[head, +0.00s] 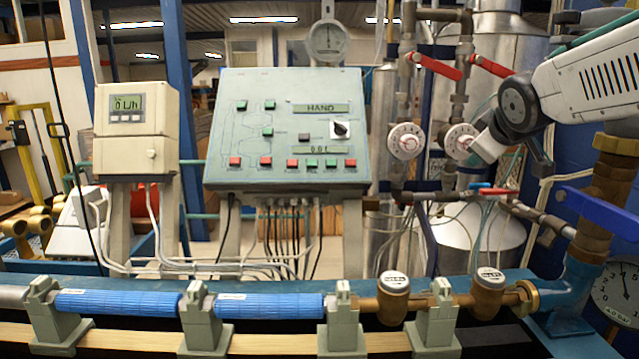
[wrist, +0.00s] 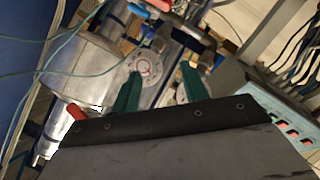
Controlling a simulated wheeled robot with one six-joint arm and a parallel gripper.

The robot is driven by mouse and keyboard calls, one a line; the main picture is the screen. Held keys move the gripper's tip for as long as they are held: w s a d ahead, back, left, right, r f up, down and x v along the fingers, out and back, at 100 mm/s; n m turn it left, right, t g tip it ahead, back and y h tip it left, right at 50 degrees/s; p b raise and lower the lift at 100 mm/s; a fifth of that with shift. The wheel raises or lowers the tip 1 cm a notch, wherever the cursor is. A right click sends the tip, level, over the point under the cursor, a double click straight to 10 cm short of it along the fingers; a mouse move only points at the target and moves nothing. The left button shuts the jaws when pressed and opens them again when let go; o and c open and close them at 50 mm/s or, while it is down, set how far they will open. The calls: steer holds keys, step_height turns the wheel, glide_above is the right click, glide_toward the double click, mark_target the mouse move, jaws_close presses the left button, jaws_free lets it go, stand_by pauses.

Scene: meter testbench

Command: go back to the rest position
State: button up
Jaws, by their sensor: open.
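My gripper (wrist: 159,73) shows in the wrist view as two green fingers standing apart, with nothing between them. Past the fingers are a round white dial (wrist: 145,66) and pipes, apart from the fingers as far as I can tell. In the head view my arm reaches in from the upper right. Its white end part (head: 487,149) is in front of the pipework, close beside the right white dial (head: 460,142). The fingers cannot be made out clearly in the head view.
Red valve levers (head: 438,65) and a left dial (head: 404,142) are close to my arm. A control panel (head: 225,135) and a meter box (head: 137,150) stand left. A pipe line with blue sleeves (head: 270,306) and brass meters (head: 393,299) runs along the front.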

steer(key=s+a+f+m+g+y, duration=0.1)
steer(key=s+f, duration=0.4)
steer(key=s, duration=0.6)
steer(key=s+a+f+m+g, duration=0.3)
steer(key=s+f+g, duration=0.2)
steer(key=s, duration=0.6)
steer(key=s+a+f+m+g+y, duration=0.1)
steer(key=s+a+f+m+g, duration=0.1)
steer(key=s+f, duration=0.5)
steer(key=s+a+g, duration=0.1)
steer(key=s+g, duration=0.1)
steer(key=s, duration=0.2)
steer(key=shift+s+m+y, duration=0.3)
steer(key=shift+s, duration=0.1)
steer(key=shift+a, duration=0.1)
